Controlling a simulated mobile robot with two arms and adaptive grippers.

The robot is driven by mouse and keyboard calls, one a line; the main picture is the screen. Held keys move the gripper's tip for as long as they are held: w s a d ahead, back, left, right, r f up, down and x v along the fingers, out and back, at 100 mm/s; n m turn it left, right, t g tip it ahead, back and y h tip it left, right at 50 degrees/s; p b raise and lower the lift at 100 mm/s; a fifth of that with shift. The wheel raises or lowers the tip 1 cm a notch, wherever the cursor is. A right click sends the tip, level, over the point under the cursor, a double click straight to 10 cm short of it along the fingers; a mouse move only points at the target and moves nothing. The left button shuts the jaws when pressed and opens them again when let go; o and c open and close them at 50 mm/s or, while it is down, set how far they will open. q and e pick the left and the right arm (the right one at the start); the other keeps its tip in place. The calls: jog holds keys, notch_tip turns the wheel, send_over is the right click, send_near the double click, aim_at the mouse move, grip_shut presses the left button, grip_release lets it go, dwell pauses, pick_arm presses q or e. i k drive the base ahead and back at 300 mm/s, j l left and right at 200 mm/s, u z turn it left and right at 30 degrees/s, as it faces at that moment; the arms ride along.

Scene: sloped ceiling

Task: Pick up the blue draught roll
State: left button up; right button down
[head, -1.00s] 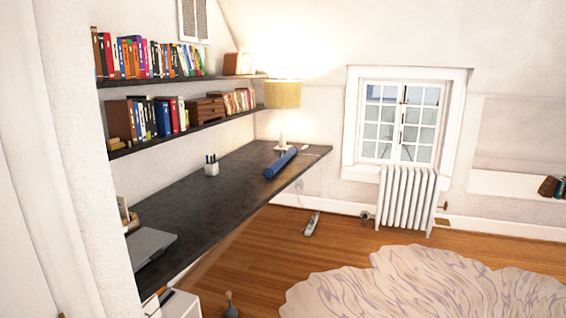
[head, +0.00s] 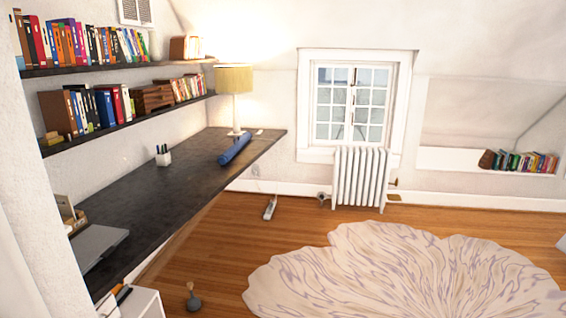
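The blue draught roll (head: 235,149) lies on the dark desk (head: 150,195), near its far right end, close to the lamp's foot. It is a long cylinder lying at a slant across the desktop. Nothing touches it from above. Neither of my grippers is in the head view.
A lit lamp (head: 235,82), a pen cup (head: 163,156) and a laptop (head: 97,246) stand on the desk. Bookshelves (head: 130,132) hang above it. A white drawer unit (head: 140,303) and a small grey vase (head: 193,300) are at the front. A pale rug (head: 390,275) covers the wooden floor at right.

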aim_at(225, 158)
jog(key=i, duration=4.7)
